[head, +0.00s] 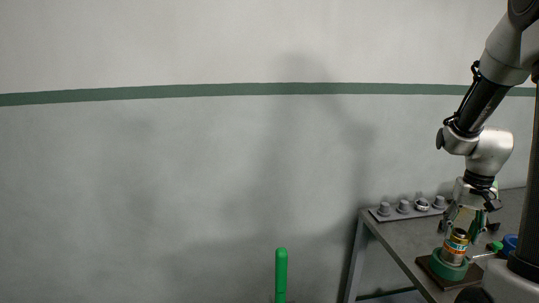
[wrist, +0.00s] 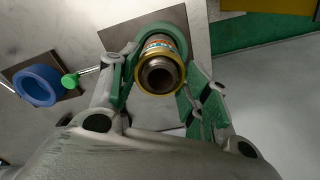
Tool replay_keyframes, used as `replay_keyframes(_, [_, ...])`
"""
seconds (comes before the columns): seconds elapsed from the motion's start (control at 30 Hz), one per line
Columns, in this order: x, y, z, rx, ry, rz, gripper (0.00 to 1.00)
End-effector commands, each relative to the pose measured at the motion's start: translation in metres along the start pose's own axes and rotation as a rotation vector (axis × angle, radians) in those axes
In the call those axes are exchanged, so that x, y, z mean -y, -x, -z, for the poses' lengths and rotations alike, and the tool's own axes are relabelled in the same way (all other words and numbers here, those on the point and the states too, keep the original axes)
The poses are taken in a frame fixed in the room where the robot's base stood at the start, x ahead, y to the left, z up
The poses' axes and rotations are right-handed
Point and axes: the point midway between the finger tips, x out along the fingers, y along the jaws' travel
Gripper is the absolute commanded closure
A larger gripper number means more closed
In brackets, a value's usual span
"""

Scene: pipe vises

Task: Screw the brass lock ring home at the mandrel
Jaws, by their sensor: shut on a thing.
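The brass lock ring (head: 460,235) shows as a gold band at the top of the upright mandrel (head: 454,252), which has a coloured label band. In the wrist view the brass ring (wrist: 160,92) circles the dark, hollow steel end of the mandrel (wrist: 161,74). A green vise (head: 447,269) surrounds the mandrel's lower part. My gripper (head: 464,220) reaches down from above. In the wrist view my gripper (wrist: 158,78) has a finger on each side of the ring and is shut on it. The thread and the ring's seat are hidden.
The grey bench (head: 406,238) carries a rail of short steel pegs (head: 403,207) at the back; one holds a pale ring (head: 422,205). A green post (head: 281,275) stands left of the bench.

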Motion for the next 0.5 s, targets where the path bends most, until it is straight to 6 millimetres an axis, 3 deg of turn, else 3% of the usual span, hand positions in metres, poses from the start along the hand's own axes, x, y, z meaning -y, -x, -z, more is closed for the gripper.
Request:
replay_keyframes(0.17, [0.0,-0.0002,0.0,0.0,-0.196,0.0,0.81])
replay_keyframes(0.5, [0.0001,-0.0006,0.0,-0.001,-0.833,0.0,0.81])
